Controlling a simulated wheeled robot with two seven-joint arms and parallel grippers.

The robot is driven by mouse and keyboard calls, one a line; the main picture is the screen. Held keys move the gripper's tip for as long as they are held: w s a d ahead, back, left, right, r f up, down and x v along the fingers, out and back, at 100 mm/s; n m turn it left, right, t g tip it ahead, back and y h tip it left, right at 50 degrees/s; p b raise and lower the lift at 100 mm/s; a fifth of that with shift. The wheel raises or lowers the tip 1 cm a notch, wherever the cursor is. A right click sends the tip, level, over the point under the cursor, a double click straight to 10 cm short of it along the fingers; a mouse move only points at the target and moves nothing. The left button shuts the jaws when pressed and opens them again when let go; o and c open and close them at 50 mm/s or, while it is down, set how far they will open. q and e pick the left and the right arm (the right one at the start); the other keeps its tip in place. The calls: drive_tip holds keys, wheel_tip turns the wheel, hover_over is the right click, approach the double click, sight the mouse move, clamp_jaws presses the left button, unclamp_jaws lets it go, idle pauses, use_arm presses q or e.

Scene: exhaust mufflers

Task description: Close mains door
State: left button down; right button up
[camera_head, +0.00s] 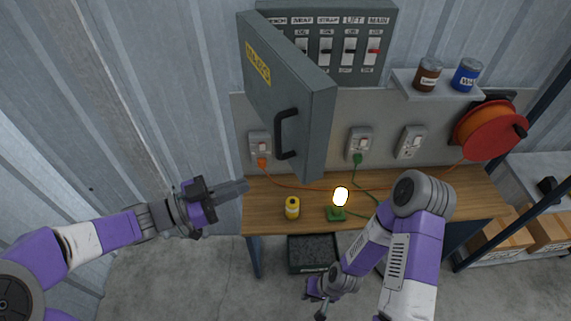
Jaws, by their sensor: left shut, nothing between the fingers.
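The mains door (282,88) is a grey-green panel with a yellow label and a black handle (287,134). It stands open, swung out toward me from the left side of the mains box (325,40). The box shows a row of labelled switches; the one under MAIN is red. My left gripper (240,187) is shut and empty, below and left of the door, apart from it. My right gripper (319,300) hangs low in front of the bench, far below the door; its fingers are too small to judge.
Sockets with orange and green cables are on the wall behind. A shelf (440,88) with two cans and an orange cable reel (488,131) are right. Space left of the door is clear.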

sight(299, 166)
use_arm(q)
drive_tip(key=p+x, duration=0.1)
drive_tip(key=x, duration=1)
drive_tip(key=shift+w+d, duration=0.1)
drive_tip(key=shift+d, duration=0.25)
use_arm(e)
drive_tip(key=shift+r, duration=0.5)
use_arm(q)
drive_tip(key=shift+d, duration=0.1)
use_arm(e)
drive_tip(key=shift+f, duration=0.1)
